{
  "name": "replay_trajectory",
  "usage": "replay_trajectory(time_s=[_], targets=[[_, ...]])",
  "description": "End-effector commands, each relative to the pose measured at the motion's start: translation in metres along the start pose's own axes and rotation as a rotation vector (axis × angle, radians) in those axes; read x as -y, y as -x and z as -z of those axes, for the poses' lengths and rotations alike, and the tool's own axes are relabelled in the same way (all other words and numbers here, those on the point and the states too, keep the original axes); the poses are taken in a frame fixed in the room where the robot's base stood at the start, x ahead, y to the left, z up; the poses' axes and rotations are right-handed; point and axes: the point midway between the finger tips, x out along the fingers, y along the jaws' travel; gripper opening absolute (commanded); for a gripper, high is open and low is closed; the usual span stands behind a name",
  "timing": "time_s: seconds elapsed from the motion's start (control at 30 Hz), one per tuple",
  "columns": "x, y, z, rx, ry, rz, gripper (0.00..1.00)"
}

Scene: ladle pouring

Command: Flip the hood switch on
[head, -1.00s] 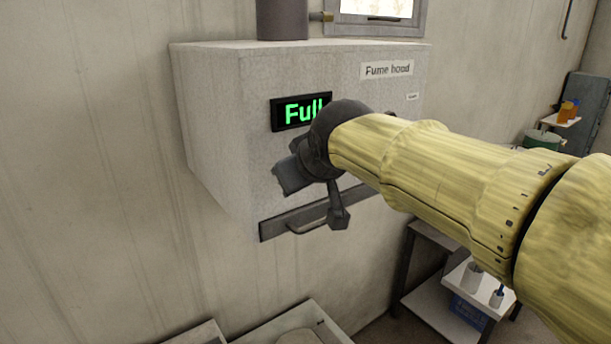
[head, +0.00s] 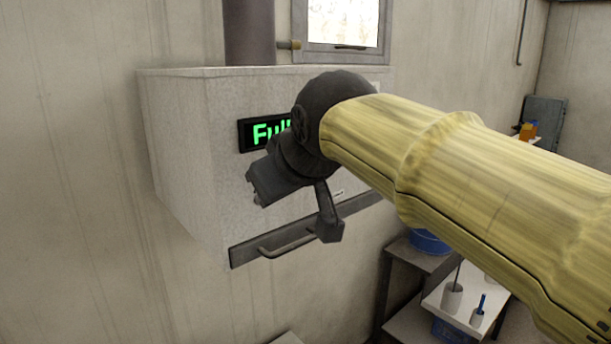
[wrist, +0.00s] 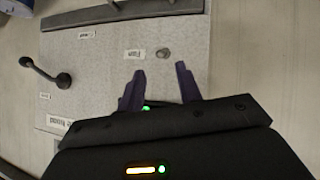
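The fume hood (head: 185,160) is a pale speckled box on the wall, with a green "Full" display (head: 266,131) partly covered by my arm. In the wrist view the hood panel (wrist: 105,60) appears rotated. It bears a small round metal knob (wrist: 163,54) beside a label, and a black lever (wrist: 50,79) at the left; I cannot tell which is the hood switch. My gripper (wrist: 161,72) is open and empty, its two fingers apart and pointing toward the knob. Contact cannot be judged. In the head view my gripper (head: 262,183) is in front of the hood face.
A handle bar (head: 288,246) runs along the hood's lower edge. A dark pipe (head: 249,35) rises from its top, beside a framed window (head: 343,20). Shelves with containers (head: 452,297) stand at lower right. The wall left of the hood is clear.

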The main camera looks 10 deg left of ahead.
Motion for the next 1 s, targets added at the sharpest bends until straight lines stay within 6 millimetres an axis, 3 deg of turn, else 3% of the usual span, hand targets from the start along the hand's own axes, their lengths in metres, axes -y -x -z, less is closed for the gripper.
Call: replay_trajectory(time_s=[0.3, 0.5, 0.7, 1.0], targets=[[0.001, 0.064, -0.001, -0.004, 0.000, -0.001, 0.35], [0.000, 0.095, -0.001, 0.000, -0.001, 0.000, 0.35], [0.000, 0.105, -0.001, 0.003, 0.000, 0.001, 0.35], [-0.001, 0.099, -0.004, 0.010, -0.005, -0.001, 0.35]])
